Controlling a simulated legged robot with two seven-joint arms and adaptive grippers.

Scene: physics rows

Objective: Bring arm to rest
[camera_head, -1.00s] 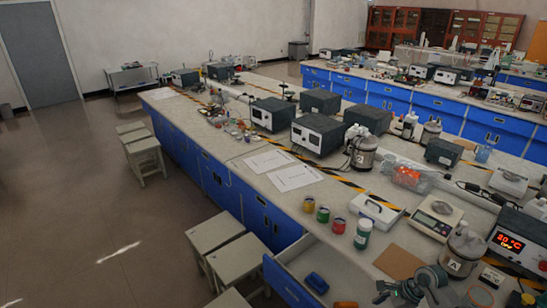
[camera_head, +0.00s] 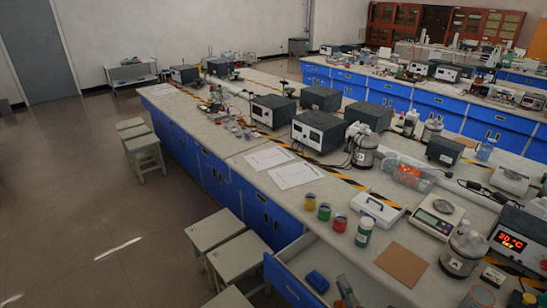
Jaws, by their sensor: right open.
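My left gripper is not in view.
The drawer holds a blue object (camera_head: 317,282). On the bench (camera_head: 330,207) stand yellow, green and red jars (camera_head: 340,223), a white-lidded bottle (camera_head: 364,232), a brown board (camera_head: 402,264), a scale (camera_head: 437,217) and a bottle marked A (camera_head: 462,252). Stools (camera_head: 215,229) stand left.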

